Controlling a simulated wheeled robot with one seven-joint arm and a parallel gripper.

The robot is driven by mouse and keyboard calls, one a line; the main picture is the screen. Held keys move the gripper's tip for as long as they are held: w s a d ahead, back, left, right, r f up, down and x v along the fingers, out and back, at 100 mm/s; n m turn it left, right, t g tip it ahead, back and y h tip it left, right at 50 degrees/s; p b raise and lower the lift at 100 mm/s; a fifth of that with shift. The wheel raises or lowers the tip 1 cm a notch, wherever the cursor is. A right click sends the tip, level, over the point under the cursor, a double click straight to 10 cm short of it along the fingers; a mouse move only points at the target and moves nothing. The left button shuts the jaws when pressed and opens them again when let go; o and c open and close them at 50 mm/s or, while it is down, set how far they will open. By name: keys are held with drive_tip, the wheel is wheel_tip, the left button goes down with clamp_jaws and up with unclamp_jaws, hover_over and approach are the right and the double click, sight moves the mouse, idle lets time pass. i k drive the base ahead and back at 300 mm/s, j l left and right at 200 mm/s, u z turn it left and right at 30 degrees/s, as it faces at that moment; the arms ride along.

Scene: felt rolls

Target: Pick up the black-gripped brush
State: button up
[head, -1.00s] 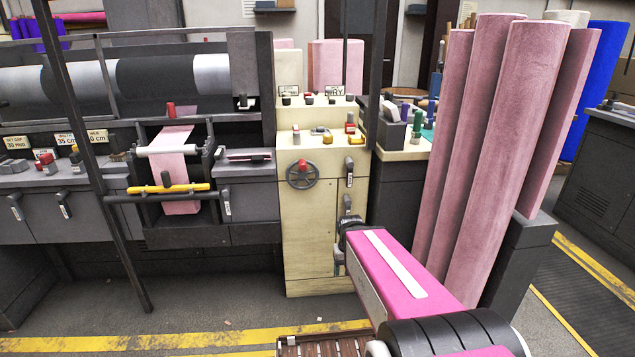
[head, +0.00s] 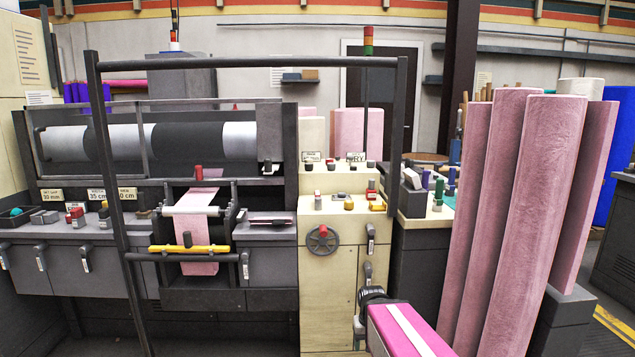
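I cannot make out a black-gripped brush for certain. A dark, flat item with a pinkish edge (head: 270,219) lies on the grey ledge right of the pink felt strip; it is too small to name. Small tools stand on the bench behind the cream cabinet, too small to tell apart. My pink arm comes in from the bottom, and its dark end (head: 372,296) is in front of the lower part of the cream cabinet (head: 331,275). My gripper's fingers cannot be made out, and I see nothing held.
Tall pink felt rolls (head: 518,225) stand close on the right in a dark holder (head: 562,322). A dark post frame (head: 118,190) stands in front of the roller machine (head: 182,145) on the left. A handwheel (head: 322,240) projects from the cream cabinet.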

sight(143, 213)
drive_tip(key=u, duration=1.45)
drive_tip(key=i+j+z, duration=0.25)
drive_tip(key=i+j, duration=0.15)
